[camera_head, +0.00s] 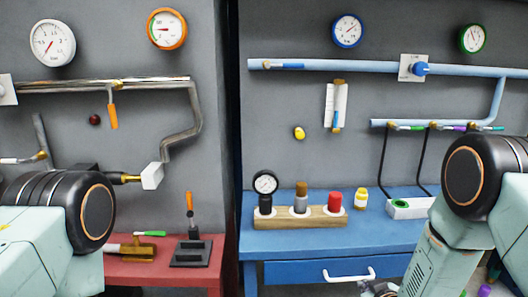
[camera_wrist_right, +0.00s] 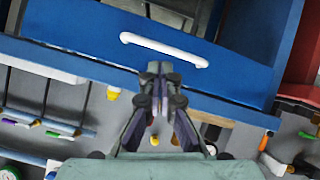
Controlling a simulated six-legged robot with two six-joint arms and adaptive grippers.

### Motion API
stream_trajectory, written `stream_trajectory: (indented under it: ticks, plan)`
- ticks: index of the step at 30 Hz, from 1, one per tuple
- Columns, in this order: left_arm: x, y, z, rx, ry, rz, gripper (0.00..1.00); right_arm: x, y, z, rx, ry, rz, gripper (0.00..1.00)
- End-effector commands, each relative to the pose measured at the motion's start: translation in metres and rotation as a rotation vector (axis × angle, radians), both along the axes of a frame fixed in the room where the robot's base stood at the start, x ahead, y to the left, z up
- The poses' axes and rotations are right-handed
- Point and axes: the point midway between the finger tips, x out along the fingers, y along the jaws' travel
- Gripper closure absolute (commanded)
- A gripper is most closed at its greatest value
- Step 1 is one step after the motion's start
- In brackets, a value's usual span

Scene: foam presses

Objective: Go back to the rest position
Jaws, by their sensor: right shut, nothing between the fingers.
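My right gripper (camera_wrist_right: 158,68) is shut and empty in the right wrist view, its fingertips together below a white drawer handle. In the head view only a small part of it (camera_head: 382,289) shows at the bottom edge, in front of the blue workbench. The blue workbench (camera_head: 350,236) has a drawer with a white handle (camera_head: 349,276), which also shows in the wrist view (camera_wrist_right: 164,48). My left arm comes in from the left, but its gripper is out of view.
On the blue bench stand a wooden rack (camera_head: 298,217) with several fittings, a yellow bottle (camera_head: 361,198) and a white box (camera_head: 409,208). A red bench (camera_head: 150,274) holds a black lever base (camera_head: 191,252). Pipes and gauges line the grey walls.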

Motion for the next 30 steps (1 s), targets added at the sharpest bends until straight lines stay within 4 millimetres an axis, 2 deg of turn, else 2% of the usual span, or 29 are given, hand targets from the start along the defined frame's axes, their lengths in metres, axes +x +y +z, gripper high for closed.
stream_trajectory:
  ticks: [1, 3, 5, 9, 13, 15, 18, 21, 24, 30]
  plan:
    - [0.000, 0.000, -0.005, 0.000, 0.000, 0.000, 0.46, -0.027, 0.004, -0.025, 0.023, 0.076, -0.009, 1.00]
    - [0.000, 0.000, -0.008, 0.000, 0.000, 0.000, 0.46, -0.063, 0.009, -0.052, 0.057, 0.177, -0.031, 1.00]
    - [0.000, 0.000, -0.011, 0.000, 0.000, 0.000, 0.46, -0.097, 0.012, -0.072, 0.084, 0.266, -0.051, 1.00]
    - [0.000, 0.000, -0.018, 0.000, 0.000, 0.000, 0.46, -0.180, 0.021, -0.111, 0.137, 0.474, -0.106, 1.00]
    - [0.000, 0.000, -0.025, 0.000, 0.000, 0.000, 0.46, -0.262, 0.026, -0.132, 0.174, 0.667, -0.171, 1.00]
    - [0.000, 0.000, -0.028, 0.000, 0.000, 0.000, 0.46, -0.303, 0.028, -0.138, 0.187, 0.764, -0.208, 1.00]
    - [0.000, 0.000, -0.032, 0.000, 0.000, 0.000, 0.46, -0.352, 0.030, -0.139, 0.199, 0.879, -0.256, 1.00]
    - [0.000, 0.000, -0.034, 0.000, 0.000, 0.000, 0.46, -0.386, 0.031, -0.137, 0.204, 0.958, -0.291, 1.00]
    - [0.000, 0.000, -0.035, 0.000, 0.000, 0.000, 0.46, -0.403, 0.031, -0.135, 0.205, 0.998, -0.310, 1.00]
    - [0.000, 0.000, -0.034, 0.000, 0.000, 0.000, 0.46, -0.407, 0.031, -0.133, 0.206, 1.008, -0.316, 1.00]
